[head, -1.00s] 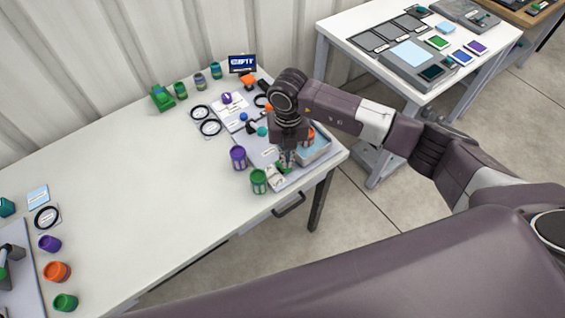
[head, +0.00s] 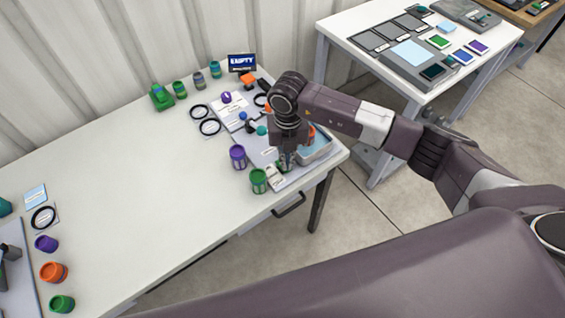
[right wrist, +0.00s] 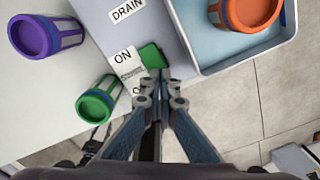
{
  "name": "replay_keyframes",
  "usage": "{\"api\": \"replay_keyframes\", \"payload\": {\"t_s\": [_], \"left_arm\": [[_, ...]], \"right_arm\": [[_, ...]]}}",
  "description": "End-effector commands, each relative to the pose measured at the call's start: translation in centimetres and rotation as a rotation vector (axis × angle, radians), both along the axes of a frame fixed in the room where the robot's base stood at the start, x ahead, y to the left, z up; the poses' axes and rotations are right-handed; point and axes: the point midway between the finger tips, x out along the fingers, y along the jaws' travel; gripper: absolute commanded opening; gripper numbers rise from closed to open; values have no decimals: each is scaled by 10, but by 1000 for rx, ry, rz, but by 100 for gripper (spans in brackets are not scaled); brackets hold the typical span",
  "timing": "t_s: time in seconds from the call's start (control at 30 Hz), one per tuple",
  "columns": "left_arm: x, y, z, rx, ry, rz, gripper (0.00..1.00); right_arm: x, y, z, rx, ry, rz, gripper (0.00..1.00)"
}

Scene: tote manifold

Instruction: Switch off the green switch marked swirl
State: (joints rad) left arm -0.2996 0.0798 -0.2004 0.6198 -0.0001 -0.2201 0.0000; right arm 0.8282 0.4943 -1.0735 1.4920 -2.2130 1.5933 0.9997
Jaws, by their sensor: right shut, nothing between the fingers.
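The green switch (right wrist: 152,56) lies on the grey panel beside a white label plate (right wrist: 124,62). The plate reads "ON" at its far end; its small middle print is too small to read, and its near end is partly hidden. My right gripper (right wrist: 157,76) is shut and empty, with its fingertips at the near edge of the switch. I cannot tell whether they touch it. In the head view my right gripper (head: 286,164) points down over the panel's front part and hides much of the switch. My left gripper is not in view.
A green jar (right wrist: 98,103) and a purple jar (right wrist: 46,36) stand left of the panel. A blue tray (right wrist: 214,62) holding an orange jar (right wrist: 248,10) is close on the right. A "DRAIN" label (right wrist: 127,10) lies farther back. The table's middle is clear.

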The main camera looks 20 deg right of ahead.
Motion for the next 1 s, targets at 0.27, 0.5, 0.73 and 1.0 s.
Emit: {"api": "replay_keyframes", "payload": {"t_s": [0.27, 0.5, 0.73, 1.0], "left_arm": [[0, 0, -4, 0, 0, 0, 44], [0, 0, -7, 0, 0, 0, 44], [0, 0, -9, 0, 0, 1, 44], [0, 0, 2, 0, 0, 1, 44]], "right_arm": [[0, 0, -5, 0, 0, 0, 0], [0, 0, -9, 0, 0, 0, 0], [0, 0, -11, -1, 1, 0, 0], [0, 0, 3, -1, 0, 0, 0]]}}
